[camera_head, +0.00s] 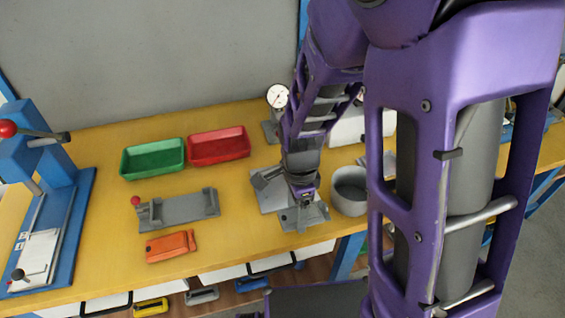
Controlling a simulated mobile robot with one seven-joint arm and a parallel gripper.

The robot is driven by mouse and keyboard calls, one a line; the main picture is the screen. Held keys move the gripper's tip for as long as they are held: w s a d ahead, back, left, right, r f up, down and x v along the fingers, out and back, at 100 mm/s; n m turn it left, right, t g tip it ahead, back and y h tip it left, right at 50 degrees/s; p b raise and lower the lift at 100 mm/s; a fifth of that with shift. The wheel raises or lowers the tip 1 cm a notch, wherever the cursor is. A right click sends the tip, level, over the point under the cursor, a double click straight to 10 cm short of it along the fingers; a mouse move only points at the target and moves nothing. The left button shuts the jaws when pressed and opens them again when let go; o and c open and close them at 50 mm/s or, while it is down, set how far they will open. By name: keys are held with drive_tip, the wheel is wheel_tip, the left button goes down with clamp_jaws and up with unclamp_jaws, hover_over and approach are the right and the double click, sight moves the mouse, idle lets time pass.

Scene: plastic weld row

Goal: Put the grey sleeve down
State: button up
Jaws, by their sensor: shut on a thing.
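My gripper (304,197) points down over a grey metal fixture (272,202) on the yellow bench, right of the middle. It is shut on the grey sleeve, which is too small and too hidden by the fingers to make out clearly. I cannot tell whether the sleeve touches the fixture below it.
A grey round pot (349,191) stands close right of my gripper. Green (152,173) and red (219,161) trays, a grey jig (178,211), an orange block (171,246) and a dial gauge (277,97) are nearby. A blue press (45,150) stands left. Bare yellow bench (95,225) lies between.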

hover_over(281, 189)
drive_tip(key=shift+f, duration=1.75)
drive_tip(key=shift+f+b, duration=0.15)
drive_tip(key=shift+b, duration=0.2)
drive_tip(key=o, duration=1.3)
wheel_tip(281, 189, up, 12)
drive_tip(key=shift+r+p, duration=0.2)
drive_tip(key=shift+p, duration=0.7)
